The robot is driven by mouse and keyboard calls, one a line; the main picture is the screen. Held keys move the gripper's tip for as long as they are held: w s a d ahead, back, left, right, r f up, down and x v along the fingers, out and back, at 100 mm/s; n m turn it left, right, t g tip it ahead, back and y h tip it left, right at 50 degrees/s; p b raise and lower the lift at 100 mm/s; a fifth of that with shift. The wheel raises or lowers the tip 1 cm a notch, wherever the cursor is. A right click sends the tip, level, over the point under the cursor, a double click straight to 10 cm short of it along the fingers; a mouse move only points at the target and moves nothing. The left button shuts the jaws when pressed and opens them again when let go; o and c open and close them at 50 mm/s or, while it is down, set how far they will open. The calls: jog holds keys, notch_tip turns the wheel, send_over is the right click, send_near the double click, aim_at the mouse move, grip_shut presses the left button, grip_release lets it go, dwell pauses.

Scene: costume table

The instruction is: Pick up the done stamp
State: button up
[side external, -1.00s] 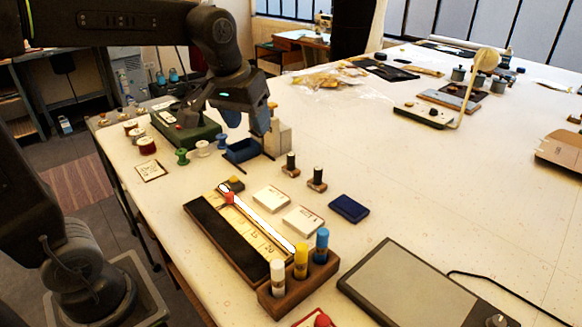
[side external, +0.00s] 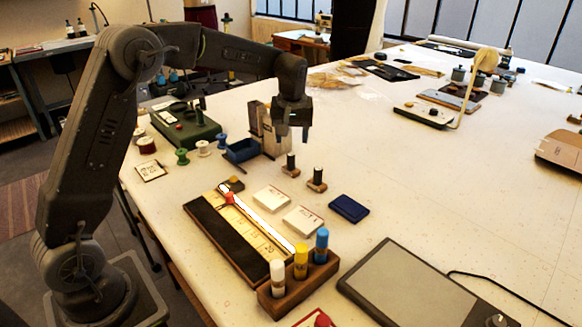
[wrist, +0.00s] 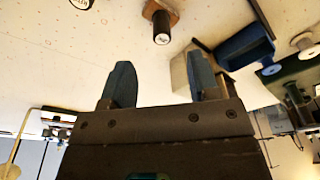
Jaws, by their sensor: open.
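Two small stamps with dark upright handles on wooden bases stand on the table, one at left (side external: 291,165) and one at right (side external: 317,180). I cannot read which is the done stamp. The wrist view shows one dark-handled stamp (wrist: 160,27) beyond my fingertips, with a tiny unreadable mark on its top. My gripper (side external: 292,136) is open and empty, pointing down above and behind the stamps. Its two blue-grey fingers (wrist: 161,78) are spread apart in the wrist view.
A grey-beige box (side external: 274,137) and a blue tray (side external: 242,151) stand close beside my gripper. White cards (side external: 271,199), a dark blue pad (side external: 349,208) and a wooden rack of glue-like tubes (side external: 298,287) are nearer.

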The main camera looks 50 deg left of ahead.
aim_at(291, 154)
jog(key=shift+w+a+f, duration=0.1)
jog(key=shift+a+f, duration=0.1)
jog(key=shift+f, duration=1.05)
jog(key=shift+w+a+f, duration=0.1)
jog(key=shift+a+f, duration=0.05)
jog(key=shift+f, duration=1.15)
jog(key=shift+w+a+f, duration=0.1)
jog(key=shift+a+f, duration=0.1)
jog(key=shift+f, duration=1.05)
jog(key=c, duration=1)
jog(key=shift+r, duration=0.1)
jog(key=shift+r, duration=0.5)
jog(key=r, duration=0.3)
jog(key=shift+s+a+r, duration=0.2)
jog(key=shift+a+r, duration=0.1)
jog(key=shift+a, duration=0.05)
jog(key=s+a+r, duration=0.6)
jog(key=a, duration=0.2)
jog(key=shift+s+a+r, duration=0.15)
jog(key=shift+s+a, duration=0.1)
jog(key=shift+s, duration=0.1)
